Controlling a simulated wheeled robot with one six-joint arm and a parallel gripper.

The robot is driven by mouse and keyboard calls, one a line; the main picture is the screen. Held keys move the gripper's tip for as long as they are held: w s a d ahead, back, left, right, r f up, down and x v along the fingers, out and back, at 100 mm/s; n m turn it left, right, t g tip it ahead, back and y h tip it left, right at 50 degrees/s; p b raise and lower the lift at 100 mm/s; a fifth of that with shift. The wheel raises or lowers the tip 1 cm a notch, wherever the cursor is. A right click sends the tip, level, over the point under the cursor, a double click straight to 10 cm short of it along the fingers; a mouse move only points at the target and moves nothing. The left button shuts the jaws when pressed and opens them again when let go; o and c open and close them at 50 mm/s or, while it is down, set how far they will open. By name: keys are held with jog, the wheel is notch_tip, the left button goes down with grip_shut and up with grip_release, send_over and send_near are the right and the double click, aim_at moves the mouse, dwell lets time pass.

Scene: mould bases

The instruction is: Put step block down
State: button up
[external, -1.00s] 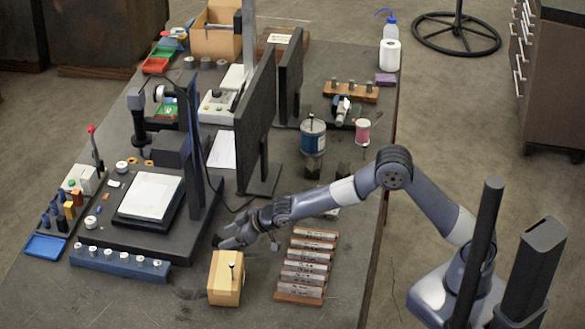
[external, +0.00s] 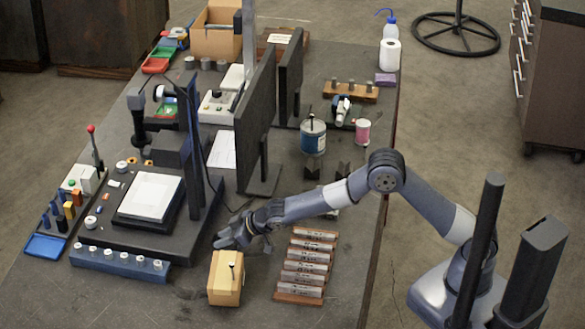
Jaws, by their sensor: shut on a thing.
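My gripper (external: 229,241) is at the end of the outstretched arm, low over the dark bench. It is just behind the wooden block and right of the black-based stand. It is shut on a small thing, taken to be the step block. The fingers hide most of that thing, so its shape and whether it touches the bench cannot be told. Two small dark blocks (external: 342,168) stand apart near the blue-and-white can, further back.
The wooden block (external: 224,280) with an upright pin stands close in front of my gripper. A rack of several labelled bars (external: 304,266) lies to the right. The blue strip with white knobs (external: 120,261) lies to the left. A black upright panel (external: 256,120) stands behind.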

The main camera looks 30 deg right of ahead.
jog(key=c, duration=0.3)
jog(key=shift+r, duration=0.1)
jog(key=shift+c, duration=0.2)
notch_tip(320, 180, up, 18)
jog(key=b, duration=0.2)
jog(key=d+r+n+g+y+p, duration=0.35)
jog(key=d+r+n, duration=0.25)
jog(key=d+r, duration=0.5)
jog(key=m+h+b, duration=0.1)
jog(key=m+b, duration=0.1)
send_over(300, 191)
notch_tip(300, 191, down, 24)
jog(key=shift+f, duration=0.1)
notch_tip(300, 191, down, 5)
jog(key=shift+r+p, duration=0.2)
jog(key=shift+p, duration=0.65)
jog(key=shift+n, duration=0.3)
jog(key=shift+f+b, duration=0.2)
jog(key=shift+b, duration=0.15)
